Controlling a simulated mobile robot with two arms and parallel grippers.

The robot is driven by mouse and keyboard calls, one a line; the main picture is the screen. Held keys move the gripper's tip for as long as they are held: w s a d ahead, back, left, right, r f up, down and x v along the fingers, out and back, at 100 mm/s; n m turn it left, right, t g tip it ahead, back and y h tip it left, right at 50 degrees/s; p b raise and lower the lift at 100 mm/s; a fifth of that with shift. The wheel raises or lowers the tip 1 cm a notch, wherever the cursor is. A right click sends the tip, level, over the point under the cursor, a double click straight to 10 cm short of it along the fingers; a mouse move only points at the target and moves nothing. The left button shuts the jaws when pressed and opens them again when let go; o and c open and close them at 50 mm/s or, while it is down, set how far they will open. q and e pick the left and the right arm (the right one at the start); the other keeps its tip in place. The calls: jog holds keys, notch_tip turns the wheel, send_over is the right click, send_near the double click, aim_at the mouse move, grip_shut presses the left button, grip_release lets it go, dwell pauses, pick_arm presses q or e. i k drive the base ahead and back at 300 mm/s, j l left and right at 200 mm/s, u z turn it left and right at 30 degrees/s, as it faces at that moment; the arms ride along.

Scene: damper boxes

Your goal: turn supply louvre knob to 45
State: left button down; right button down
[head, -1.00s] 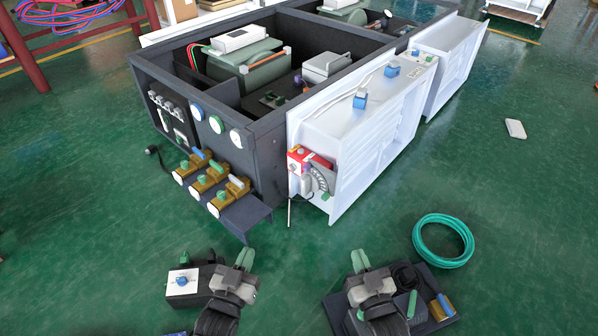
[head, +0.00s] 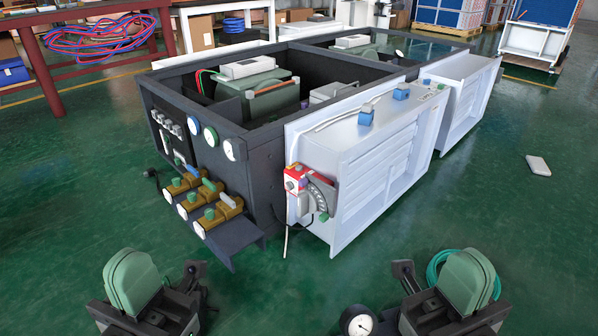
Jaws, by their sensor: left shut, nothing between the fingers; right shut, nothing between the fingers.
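A red and white control unit (head: 296,179) with a dark curved scale plate (head: 320,194) sits at the near end of the white louvred box (head: 365,165). A small green part (head: 323,217) shows at the scale's lower end. The scale marks and any knob label are too small to read. My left gripper (head: 132,282) is at the bottom left, its green fingers shut and empty. My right gripper (head: 467,282) is at the bottom right, also shut and empty. Both are well apart from the control unit, on the near side of it.
Brass valves (head: 215,213) with green and blue handles stand on a dark ledge left of the unit. A thin white tube hangs below the unit. A green hose coil (head: 437,262) lies behind my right gripper. A gauge (head: 358,321) shows at the bottom.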

aim_at(306, 203)
jog(key=i+j+u, duration=0.25)
jog(key=u, duration=0.15)
jog(key=i+j+u, duration=0.2)
jog(key=u, duration=0.15)
jog(key=i+l, duration=0.05)
jog(key=i, duration=0.05)
